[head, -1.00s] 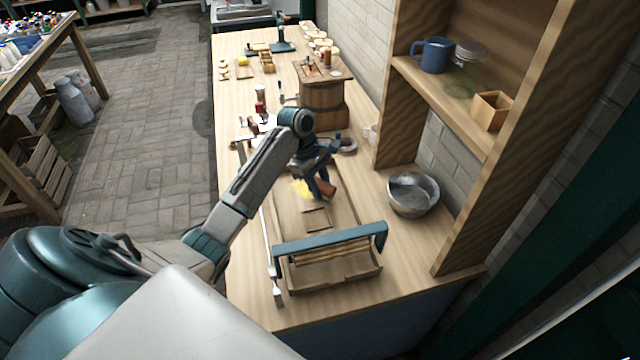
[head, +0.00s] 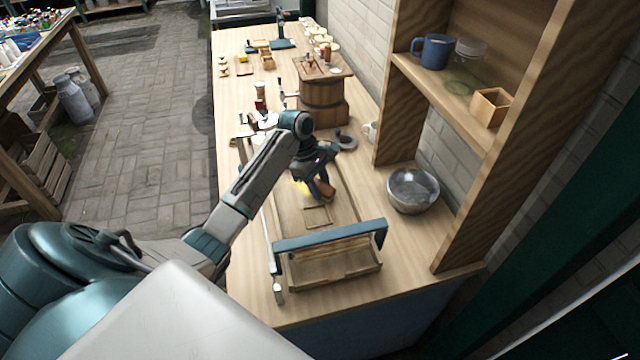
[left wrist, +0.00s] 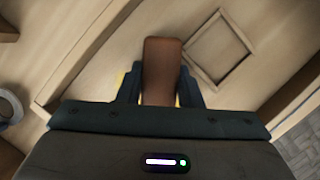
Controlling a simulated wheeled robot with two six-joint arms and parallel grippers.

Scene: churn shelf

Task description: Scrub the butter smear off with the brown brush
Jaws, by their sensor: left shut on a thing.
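My left gripper (head: 319,186) is shut on the brown brush (head: 327,193). In the left wrist view the brush (left wrist: 161,70) sticks out between the two fingers. The yellow butter smear (head: 301,187) lies on the wooden board in the head view, just left of the brush. In the left wrist view only slivers of yellow (left wrist: 121,82) show beside the fingers. The brush's underside is hidden, so I cannot tell whether it touches the smear. My right gripper is not in view.
A square wooden frame (head: 331,213) lies on the board near the brush. A blue-handled wooden carrier (head: 335,275) stands at the near end. A metal bowl (head: 412,190) is to the right, a wooden churn (head: 322,100) behind. Shelf uprights (head: 400,125) limit the right side.

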